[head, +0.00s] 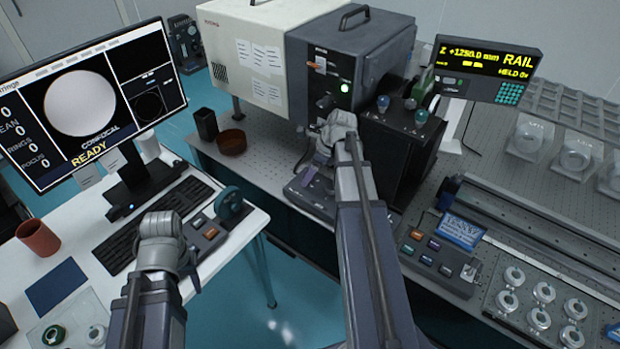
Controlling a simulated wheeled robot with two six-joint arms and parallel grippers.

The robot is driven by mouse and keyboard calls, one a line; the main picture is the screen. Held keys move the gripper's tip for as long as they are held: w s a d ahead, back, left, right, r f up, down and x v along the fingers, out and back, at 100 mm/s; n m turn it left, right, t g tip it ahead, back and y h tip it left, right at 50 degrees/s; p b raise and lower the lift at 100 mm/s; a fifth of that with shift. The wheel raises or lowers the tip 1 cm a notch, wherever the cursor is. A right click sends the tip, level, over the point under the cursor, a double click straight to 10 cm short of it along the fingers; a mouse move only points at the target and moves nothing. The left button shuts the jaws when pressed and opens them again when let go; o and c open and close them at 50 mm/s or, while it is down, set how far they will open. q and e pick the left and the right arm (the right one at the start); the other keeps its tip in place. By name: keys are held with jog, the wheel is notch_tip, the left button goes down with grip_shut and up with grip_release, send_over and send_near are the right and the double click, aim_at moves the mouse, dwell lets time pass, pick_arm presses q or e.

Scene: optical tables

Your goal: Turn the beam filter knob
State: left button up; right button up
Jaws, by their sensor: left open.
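A dark grey instrument box (350,60) stands on the optical table. Its front panel has an orange-and-white control (318,64) under a small label and a green-lit button (345,88). I cannot read which control is the beam filter knob. My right gripper (325,108) is close in front of the lower panel, below the orange control. Its jaws are small and partly hidden by my wrist, so contact and opening cannot be told. My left gripper (191,266) is open and empty over the white desk's front edge, well away from the instrument.
A monitor (90,105), a keyboard (155,225) and a small control box with a teal wheel (229,203) are on the white desk (85,245). A black unit with teal-topped knobs (400,140) stands right of my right arm. A brown dish (232,142) lies left of the instrument.

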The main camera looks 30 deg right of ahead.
grip_shut()
dwell(0.7)
